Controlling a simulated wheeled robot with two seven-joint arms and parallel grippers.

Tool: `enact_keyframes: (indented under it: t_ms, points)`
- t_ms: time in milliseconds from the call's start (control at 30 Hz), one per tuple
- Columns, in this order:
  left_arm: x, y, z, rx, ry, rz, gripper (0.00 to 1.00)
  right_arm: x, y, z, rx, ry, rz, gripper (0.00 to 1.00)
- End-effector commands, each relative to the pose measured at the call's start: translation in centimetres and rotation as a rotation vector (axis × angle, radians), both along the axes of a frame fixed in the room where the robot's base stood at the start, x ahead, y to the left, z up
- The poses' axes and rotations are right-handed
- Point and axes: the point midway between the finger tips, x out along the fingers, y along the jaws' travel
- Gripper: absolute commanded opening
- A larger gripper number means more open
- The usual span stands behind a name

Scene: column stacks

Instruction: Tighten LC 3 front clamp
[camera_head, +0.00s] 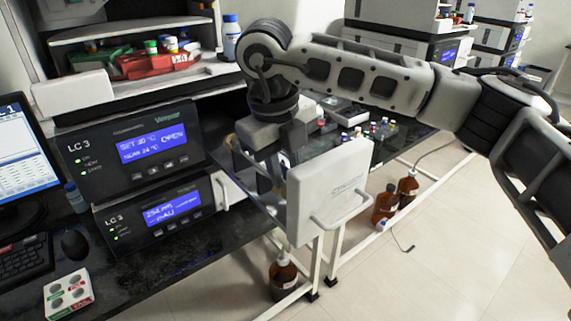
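The LC 3 column unit (125,152) stands at the left with a blue display reading "OPEN". Its white door (328,192) with a bar handle is swung out to the right. My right arm comes in from the right, and its gripper (272,172) points down between the unit's opening and the door. Its fingertips are mostly hidden by the door, so I cannot tell whether they are open or shut, or touching anything. The front clamp cannot be made out; the compartment's inside is seen edge-on and partly covered by my wrist. My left gripper is not in view.
A second LC 3 module (153,212) sits below. A shelf above holds a red tray (150,65) and a blue-capped bottle (230,38). A monitor (25,150), mouse (75,244) and white vial box (68,295) are at left. Brown bottles (386,203) stand on the floor.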

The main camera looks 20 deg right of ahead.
Motion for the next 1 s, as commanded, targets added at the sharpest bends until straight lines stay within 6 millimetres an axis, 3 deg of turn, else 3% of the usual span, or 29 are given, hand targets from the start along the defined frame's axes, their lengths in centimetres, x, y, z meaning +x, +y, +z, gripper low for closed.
enact_keyframes:
  t_ms: [67, 200, 667, 1000]
  points:
    - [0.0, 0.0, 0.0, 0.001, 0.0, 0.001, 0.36, 0.0, 0.0, 0.0, 0.0, 0.0, 0.0, 0.26]
    - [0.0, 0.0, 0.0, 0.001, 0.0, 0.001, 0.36, 0.0, 0.0, 0.0, 0.0, 0.0, 0.0, 0.0]
    - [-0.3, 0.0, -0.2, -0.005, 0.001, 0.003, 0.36, 0.1, -0.4, 0.0, 0.056, 0.021, -0.005, 0.0]
    - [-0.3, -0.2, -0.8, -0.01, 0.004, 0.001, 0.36, 0.6, -1.7, -0.1, 0.293, 0.106, -0.007, 0.0]
